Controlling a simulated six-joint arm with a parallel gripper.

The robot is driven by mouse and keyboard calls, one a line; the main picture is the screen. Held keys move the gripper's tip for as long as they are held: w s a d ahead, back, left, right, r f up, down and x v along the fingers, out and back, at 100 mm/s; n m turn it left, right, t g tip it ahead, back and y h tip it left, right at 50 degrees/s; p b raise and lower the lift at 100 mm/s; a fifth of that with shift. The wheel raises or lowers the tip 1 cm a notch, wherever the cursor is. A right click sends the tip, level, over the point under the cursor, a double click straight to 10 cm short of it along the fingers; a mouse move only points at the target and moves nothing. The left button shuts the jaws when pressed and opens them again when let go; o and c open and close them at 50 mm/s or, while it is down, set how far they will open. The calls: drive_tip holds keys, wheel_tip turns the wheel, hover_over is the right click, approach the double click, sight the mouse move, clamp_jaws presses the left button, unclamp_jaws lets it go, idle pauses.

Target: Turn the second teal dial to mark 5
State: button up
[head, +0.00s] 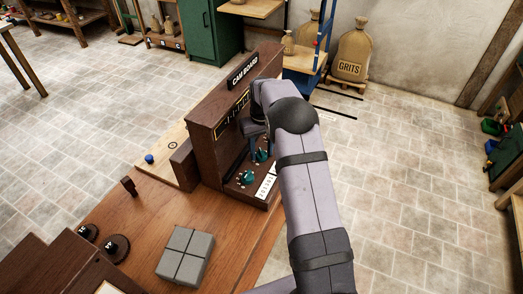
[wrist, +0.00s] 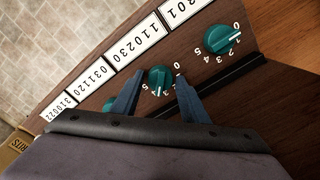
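The teal dials sit in a row on the dark wooden board. In the wrist view, one dial (wrist: 160,78) lies between the two fingers of my gripper (wrist: 159,76), one fingertip on each side, with small gaps seeming to show. My gripper looks open around it. Its pointer is too small to read surely. A nearer teal dial (wrist: 222,40) has marks from 0 to 5, with its white line towards the 0 side. A third dial (wrist: 108,105) is partly hidden by my gripper. The head view shows the straddled dial (head: 262,155) under my gripper and the nearer dial (head: 245,177).
White number cards (wrist: 137,42) run along the board beside the dials. The CAM BOARD sign (head: 243,70) tops the cabinet (head: 205,140). Grey blocks (head: 185,255) and dark round weights (head: 115,248) rest on the wooden bench (head: 150,215). A blue ball (head: 149,158) lies left.

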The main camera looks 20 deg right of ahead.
sight(261, 151)
drive_tip(key=shift+o, duration=0.5)
